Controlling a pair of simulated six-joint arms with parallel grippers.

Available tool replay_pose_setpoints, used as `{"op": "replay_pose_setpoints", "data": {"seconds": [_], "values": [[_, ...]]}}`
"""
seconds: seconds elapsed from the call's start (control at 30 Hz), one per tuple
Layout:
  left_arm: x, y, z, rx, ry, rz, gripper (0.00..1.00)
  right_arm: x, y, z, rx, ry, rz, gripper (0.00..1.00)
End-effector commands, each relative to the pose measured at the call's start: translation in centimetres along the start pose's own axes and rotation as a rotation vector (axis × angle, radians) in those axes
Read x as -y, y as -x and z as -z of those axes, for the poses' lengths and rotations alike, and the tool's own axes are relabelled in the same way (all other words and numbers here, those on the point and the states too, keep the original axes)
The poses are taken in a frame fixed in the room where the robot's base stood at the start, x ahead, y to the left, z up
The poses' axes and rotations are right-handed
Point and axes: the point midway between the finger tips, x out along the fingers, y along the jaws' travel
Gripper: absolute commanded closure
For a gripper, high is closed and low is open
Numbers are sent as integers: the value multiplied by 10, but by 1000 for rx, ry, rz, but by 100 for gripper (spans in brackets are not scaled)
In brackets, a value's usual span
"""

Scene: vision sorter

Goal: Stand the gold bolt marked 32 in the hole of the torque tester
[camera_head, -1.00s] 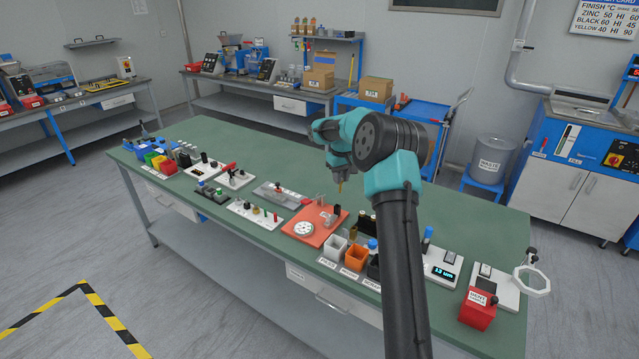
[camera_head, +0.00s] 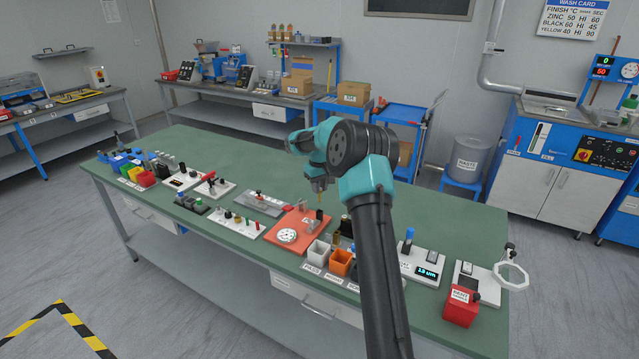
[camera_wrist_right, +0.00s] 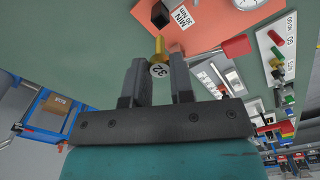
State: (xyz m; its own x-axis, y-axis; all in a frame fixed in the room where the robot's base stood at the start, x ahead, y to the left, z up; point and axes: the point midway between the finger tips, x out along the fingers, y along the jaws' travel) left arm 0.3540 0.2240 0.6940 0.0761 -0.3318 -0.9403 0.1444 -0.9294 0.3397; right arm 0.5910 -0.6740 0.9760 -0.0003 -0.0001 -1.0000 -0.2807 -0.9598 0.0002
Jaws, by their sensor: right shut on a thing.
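My right gripper (camera_head: 318,184) is shut on the gold bolt (camera_head: 319,197) and holds it above the bench, near the back right of the torque tester. In the right wrist view the bolt (camera_wrist_right: 159,46) sits between the two fingertips (camera_wrist_right: 157,63), its round head marked 32 facing the camera and its shank pointing away. The torque tester is an orange-red plate (camera_head: 277,249) with a white dial. I cannot make out the hole. My left gripper is not in view.
White (camera_head: 318,252) and orange (camera_head: 341,262) bins stand right of the tester, partly beside my arm. A clear-covered grey plate (camera_head: 262,203) and a white rack of bolts (camera_head: 236,226) lie to its left. The green bench top (camera_head: 440,207) is bare behind and to the right.

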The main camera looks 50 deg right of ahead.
Motion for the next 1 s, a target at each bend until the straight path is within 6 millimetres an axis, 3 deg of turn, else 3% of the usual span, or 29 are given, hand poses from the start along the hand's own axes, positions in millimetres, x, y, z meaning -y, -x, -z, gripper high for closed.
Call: {"op": "replay_pose_setpoints", "data": {"seconds": [0.43,1.0], "values": [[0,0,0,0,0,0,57,0,-31,0,0,0,0,97],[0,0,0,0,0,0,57,0,-35,0,0,0,0,97]]}}
